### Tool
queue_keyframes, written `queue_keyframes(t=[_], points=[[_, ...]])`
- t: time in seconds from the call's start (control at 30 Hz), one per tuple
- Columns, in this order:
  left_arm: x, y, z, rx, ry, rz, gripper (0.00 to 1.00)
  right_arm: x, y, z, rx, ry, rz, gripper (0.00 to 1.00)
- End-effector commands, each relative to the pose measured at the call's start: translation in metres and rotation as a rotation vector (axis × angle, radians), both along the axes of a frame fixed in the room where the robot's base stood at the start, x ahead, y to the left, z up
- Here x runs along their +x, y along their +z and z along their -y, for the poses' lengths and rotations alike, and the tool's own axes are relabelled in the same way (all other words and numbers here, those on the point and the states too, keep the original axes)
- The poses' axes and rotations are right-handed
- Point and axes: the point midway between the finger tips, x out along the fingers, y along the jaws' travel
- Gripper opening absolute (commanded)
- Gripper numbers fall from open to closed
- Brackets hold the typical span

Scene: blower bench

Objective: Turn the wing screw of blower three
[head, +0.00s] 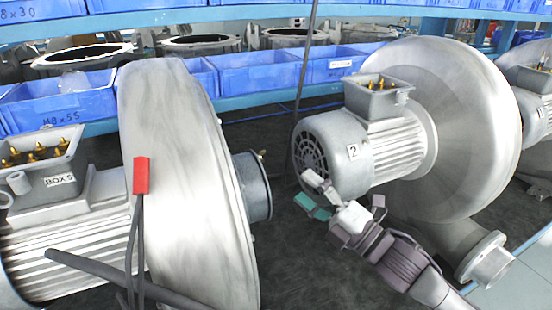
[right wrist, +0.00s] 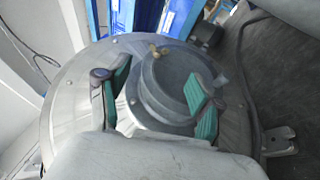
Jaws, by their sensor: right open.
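In the head view, a large silver blower (head: 180,170) stands at the left. Its short round outlet pipe (head: 253,187) points right, with a small light piece, perhaps the wing screw (head: 262,153), at its top edge. I see no number three on it. My right gripper (head: 322,192) is open and empty, between the two blowers. In the right wrist view its teal-padded fingers (right wrist: 160,96) stand apart, either side of the pipe end. My left gripper is out of view.
A second blower (head: 450,120) with a motor labelled 2 stands behind and right of my right gripper. Blue bins (head: 245,78) line the shelf behind. Dark floor shows between the blowers.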

Motion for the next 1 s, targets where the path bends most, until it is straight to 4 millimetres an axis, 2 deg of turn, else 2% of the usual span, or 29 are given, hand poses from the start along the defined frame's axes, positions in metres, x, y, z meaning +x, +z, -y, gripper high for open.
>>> queue_keyframes(t=[0.03, 0.2, 0.43, 0.6, 0.9, 1.0], points=[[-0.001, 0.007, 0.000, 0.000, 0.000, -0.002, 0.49, 0.009, 0.008, -0.009, 0.003, 0.001, 0.002, 0.66], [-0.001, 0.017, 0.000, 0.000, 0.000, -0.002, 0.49, 0.033, 0.018, -0.035, 0.002, 0.002, 0.004, 0.66], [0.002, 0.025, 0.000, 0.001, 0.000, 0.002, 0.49, 0.059, 0.025, -0.061, 0.000, 0.001, 0.002, 0.66], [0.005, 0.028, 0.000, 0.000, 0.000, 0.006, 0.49, 0.067, 0.026, -0.069, -0.001, 0.001, 0.002, 0.66], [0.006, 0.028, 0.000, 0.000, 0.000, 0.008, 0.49, 0.068, 0.026, -0.070, -0.002, 0.000, 0.003, 0.66], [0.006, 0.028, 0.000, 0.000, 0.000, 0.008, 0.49, 0.068, 0.026, -0.070, -0.002, 0.000, 0.003, 0.51]])
